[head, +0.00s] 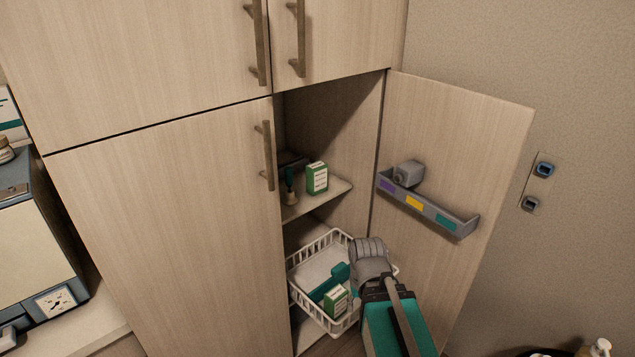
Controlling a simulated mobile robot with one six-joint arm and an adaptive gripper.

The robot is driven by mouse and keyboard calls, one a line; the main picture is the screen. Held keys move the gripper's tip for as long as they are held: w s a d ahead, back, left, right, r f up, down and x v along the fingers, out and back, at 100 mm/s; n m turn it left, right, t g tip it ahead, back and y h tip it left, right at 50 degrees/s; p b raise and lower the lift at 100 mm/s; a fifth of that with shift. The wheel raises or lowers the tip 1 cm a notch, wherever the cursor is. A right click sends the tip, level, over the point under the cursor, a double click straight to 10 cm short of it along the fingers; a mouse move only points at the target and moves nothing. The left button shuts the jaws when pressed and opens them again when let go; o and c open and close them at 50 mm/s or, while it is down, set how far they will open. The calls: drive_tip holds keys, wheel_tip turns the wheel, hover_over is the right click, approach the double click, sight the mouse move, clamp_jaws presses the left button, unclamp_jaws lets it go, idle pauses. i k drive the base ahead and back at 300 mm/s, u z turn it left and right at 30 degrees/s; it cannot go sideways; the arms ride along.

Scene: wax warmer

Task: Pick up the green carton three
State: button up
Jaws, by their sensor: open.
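Two green-and-white cartons are in view in the head view, and I cannot read which is number three. One carton (317,178) stands upright on the cabinet's middle shelf. The other carton (336,300) is in the white basket (293,281) below, close to its front side. My gripper (369,256) is grey and over the right part of the basket. It is open, apart from both cartons, and its fingertips are hard to make out. My arm hides part of the basket's right side.
A small bell-like item (291,190) stands left of the shelf carton. A teal item (327,288) lies in the basket. The open cabinet door (460,130) is on the right, with a grey rack (430,209) on it. The closed left door (170,220) bounds the opening.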

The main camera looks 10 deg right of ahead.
sight(316, 173)
drive_tip(key=u, duration=0.3)
drive_tip(key=i, duration=1.1)
drive_tip(key=z, duration=0.25)
